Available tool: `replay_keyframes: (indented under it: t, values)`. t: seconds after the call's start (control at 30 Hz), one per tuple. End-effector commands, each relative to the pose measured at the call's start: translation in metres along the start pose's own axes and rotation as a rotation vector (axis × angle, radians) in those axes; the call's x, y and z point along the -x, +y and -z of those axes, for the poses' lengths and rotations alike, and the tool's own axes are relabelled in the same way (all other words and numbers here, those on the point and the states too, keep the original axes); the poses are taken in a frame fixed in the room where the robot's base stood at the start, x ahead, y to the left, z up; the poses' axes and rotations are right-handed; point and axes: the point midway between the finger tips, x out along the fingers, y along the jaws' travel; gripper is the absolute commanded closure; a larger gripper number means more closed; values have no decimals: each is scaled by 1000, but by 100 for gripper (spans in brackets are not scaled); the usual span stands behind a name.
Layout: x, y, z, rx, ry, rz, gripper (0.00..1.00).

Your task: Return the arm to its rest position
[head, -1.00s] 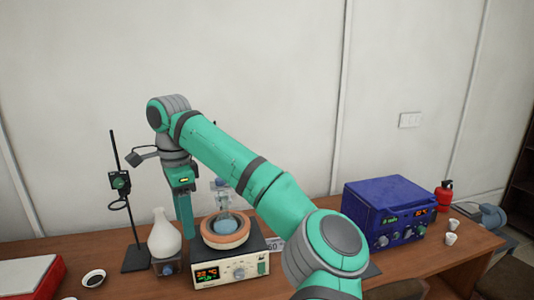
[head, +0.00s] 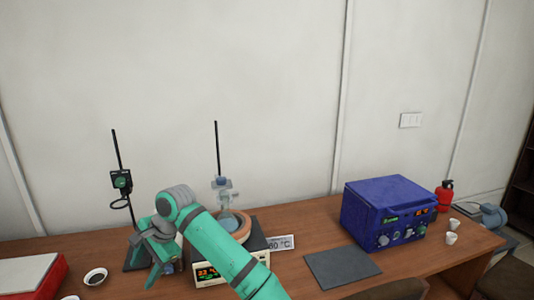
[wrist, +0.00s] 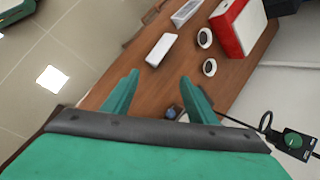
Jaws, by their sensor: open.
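My gripper (wrist: 158,97) shows in the wrist view with its two green fingers apart and nothing between them. It points down toward the table (wrist: 150,84) near its front edge, with the floor to the left. In the head view my arm is low and folded.
A blue furnace box (head: 370,222) stands at the right, with a dark mat (head: 342,266) to its left. Stands (head: 218,150) (head: 117,152) rise behind my arm. A red-and-white device (head: 30,275) and a small dark-filled dish (head: 95,276) are at the left.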

Motion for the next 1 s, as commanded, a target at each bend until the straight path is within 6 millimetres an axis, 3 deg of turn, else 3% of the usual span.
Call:
replay_keyframes:
  t: [0.1, 0.4, 0.77, 1.0]
  values:
    - [-34, 2, -7, 45, -56, 102, 48]
    - [-95, 3, -26, 134, -116, 378, 48]
    - [-142, 27, -36, 169, -53, 682, 48]
    - [-162, 64, -31, 159, 75, 836, 48]
